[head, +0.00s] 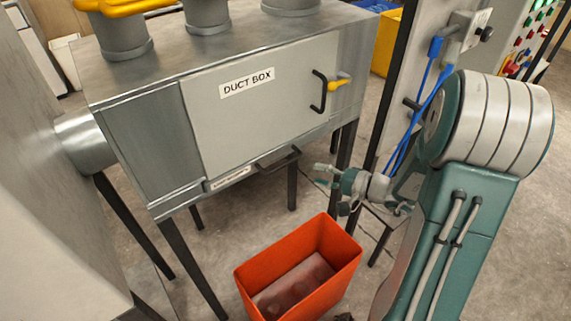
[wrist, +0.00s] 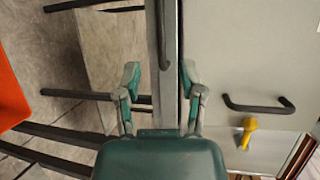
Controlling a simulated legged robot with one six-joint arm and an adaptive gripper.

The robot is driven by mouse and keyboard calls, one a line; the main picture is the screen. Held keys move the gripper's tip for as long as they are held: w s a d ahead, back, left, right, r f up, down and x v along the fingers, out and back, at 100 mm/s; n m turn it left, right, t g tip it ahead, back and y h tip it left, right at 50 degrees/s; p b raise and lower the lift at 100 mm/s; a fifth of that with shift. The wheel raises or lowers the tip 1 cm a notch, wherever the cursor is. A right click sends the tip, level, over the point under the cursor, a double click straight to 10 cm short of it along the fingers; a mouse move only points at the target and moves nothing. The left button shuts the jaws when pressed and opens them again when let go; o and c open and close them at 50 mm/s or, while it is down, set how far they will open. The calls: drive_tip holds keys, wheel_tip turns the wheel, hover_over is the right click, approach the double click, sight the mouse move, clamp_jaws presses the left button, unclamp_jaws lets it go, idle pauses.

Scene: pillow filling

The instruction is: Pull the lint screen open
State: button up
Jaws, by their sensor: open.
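The lint screen is a narrow strip with a small label (head: 230,178) along the lower front edge of the grey duct box (head: 225,125). Its dark bar handle (head: 278,158) juts out below the door. My gripper (head: 322,175) is open, to the right of that handle in the head view. In the wrist view my gripper (wrist: 160,72) has its two fingers spread, and the dark handle bar (wrist: 160,45) runs between them in the picture. Nothing is held. I cannot tell whether the fingers reach the bar's depth. The screen looks closed.
The box door has a black handle (head: 319,91) and a yellow latch (head: 339,83). An orange bin (head: 335,260) stands on the floor below, in front of the box. Dark legs (head: 192,270) support the box. A post with blue cables (head: 420,90) stands at right.

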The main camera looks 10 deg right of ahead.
sight(284, 165)
drive_tip(key=x, duration=1.1)
clamp_jaws()
